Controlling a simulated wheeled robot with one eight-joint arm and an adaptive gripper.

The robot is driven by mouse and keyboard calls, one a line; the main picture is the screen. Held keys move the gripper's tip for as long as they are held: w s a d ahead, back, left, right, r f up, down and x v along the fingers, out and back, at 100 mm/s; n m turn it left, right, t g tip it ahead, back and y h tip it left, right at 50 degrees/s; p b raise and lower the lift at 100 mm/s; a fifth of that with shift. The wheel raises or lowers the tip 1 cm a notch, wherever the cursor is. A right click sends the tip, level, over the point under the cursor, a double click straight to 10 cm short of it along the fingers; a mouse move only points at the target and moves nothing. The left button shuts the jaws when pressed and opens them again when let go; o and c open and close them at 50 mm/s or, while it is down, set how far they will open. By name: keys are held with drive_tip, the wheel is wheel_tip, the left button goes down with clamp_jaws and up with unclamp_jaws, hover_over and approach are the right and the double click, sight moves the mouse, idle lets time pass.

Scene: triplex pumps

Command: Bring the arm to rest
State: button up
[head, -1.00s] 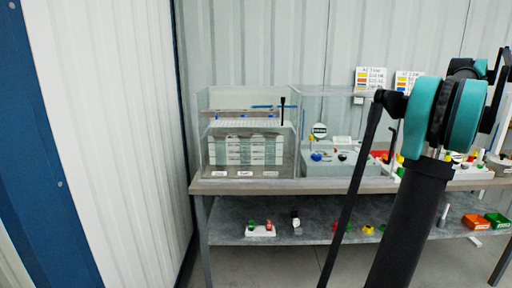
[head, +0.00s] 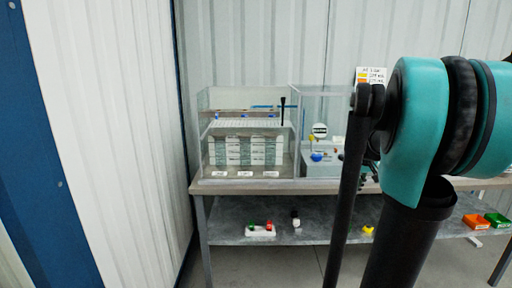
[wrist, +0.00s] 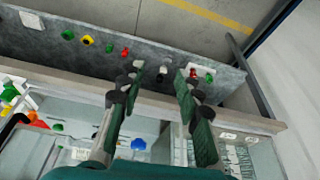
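My gripper (wrist: 159,72) shows in the wrist view with its two dark green fingers apart and nothing between them. The fingers hang over the front edge of the bench (wrist: 75,80), which appears upside down there, with the lower shelf beyond the fingertips. In the head view my arm fills the right side and hides part of the bench; the gripper cannot be made out clearly there.
In the head view, the workbench (head: 330,185) carries a clear-walled case (head: 246,150) with stacked white blocks. A white panel wall (head: 105,130) stands at left.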

drive_tip(key=s+a+f, duration=0.7)
drive_tip(key=s+f, duration=0.1)
drive_tip(key=s, duration=0.2)
drive_tip(key=s+a+f+m, duration=0.1)
drive_tip(key=s+a+f, duration=0.7)
drive_tip(key=s+f, duration=0.1)
drive_tip(key=shift+s+f, duration=0.15)
drive_tip(key=shift+s, duration=0.7)
